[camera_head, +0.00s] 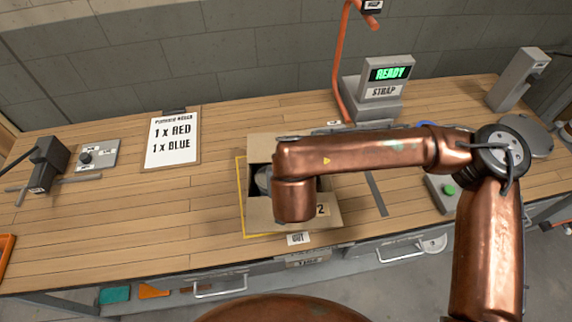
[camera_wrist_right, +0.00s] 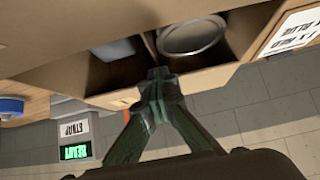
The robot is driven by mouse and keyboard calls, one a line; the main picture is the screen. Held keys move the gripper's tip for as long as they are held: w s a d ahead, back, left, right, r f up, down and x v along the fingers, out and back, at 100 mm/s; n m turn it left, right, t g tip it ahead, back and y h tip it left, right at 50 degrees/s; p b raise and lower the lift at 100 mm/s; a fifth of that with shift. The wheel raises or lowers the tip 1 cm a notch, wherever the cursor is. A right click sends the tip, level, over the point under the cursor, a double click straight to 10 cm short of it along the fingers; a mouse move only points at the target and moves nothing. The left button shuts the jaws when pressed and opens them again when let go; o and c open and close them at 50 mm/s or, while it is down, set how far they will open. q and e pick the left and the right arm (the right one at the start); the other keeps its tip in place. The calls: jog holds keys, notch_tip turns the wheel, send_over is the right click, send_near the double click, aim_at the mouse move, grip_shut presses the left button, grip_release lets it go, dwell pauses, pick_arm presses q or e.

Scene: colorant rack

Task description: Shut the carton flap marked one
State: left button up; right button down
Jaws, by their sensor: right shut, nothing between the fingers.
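An open cardboard carton stands on the bench in the head view, partly hidden by my right arm. Its front flap (camera_head: 262,212) hangs outward and bears a 2 at its right end. A plain flap (camera_head: 262,146) shows at the back; I cannot read a 1 on any flap. In the right wrist view, my right gripper (camera_wrist_right: 158,74) is shut and empty, its fingertips at the edge of a carton panel (camera_wrist_right: 205,79). I cannot tell whether they touch it. A round can lid (camera_wrist_right: 192,36) shows inside the carton. My left gripper is not in view.
A yellow outline (camera_head: 241,190) surrounds the carton on the wooden bench. An order board (camera_head: 172,140) and a grey switch box (camera_head: 97,155) stand to the left. A strap machine (camera_head: 383,90) reading READY stands behind right. A green button box (camera_head: 447,190) is to the right.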

jog(key=v, duration=1.2)
jog(key=shift+r, duration=0.2)
